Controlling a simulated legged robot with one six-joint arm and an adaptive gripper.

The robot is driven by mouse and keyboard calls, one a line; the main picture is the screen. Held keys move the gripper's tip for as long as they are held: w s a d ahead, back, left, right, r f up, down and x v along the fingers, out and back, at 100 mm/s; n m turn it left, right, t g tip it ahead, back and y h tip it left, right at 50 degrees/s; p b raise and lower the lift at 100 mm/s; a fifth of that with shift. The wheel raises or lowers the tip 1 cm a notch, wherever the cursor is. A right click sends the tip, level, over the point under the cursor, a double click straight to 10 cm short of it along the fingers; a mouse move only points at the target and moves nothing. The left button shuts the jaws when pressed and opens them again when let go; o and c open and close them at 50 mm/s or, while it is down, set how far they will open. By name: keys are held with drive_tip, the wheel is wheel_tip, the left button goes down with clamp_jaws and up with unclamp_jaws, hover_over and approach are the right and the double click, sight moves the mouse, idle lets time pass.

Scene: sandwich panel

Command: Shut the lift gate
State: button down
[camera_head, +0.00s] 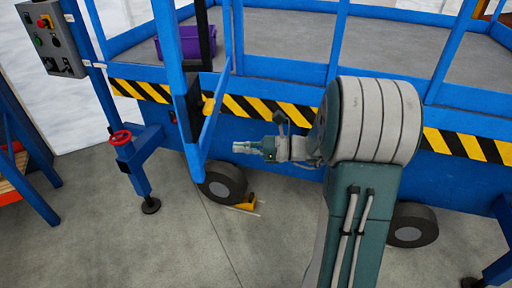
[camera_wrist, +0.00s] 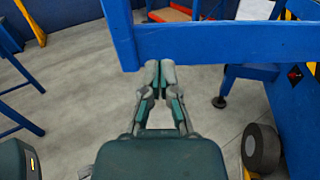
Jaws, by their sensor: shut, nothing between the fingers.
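The lift gate (camera_head: 215,125) is a blue barred frame on the blue lift, standing swung out from the platform side in the head view. A thick blue bar, seemingly part of the gate (camera_wrist: 220,42), crosses the upper wrist view. My gripper (camera_head: 236,147) is shut and empty, low and just right of the gate's outer end. In the wrist view my gripper's closed fingertips (camera_wrist: 160,66) are at the lower edge of that bar. I cannot tell whether they touch it.
The lift platform (camera_head: 285,38) has blue rails and a striped edge. A purple crate (camera_head: 190,43) sits on it near the gate opening. A control box (camera_head: 50,38) and a red handwheel (camera_head: 120,138) are at left. A wheel (camera_head: 222,182) with a yellow chock (camera_head: 247,202) stands below.

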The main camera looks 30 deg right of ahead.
sight(202, 147)
drive_tip(key=x, duration=0.7)
drive_tip(key=shift+w+a, duration=0.1)
drive_tip(key=shift+a, duration=0.05)
drive_tip(key=shift+a, duration=0.1)
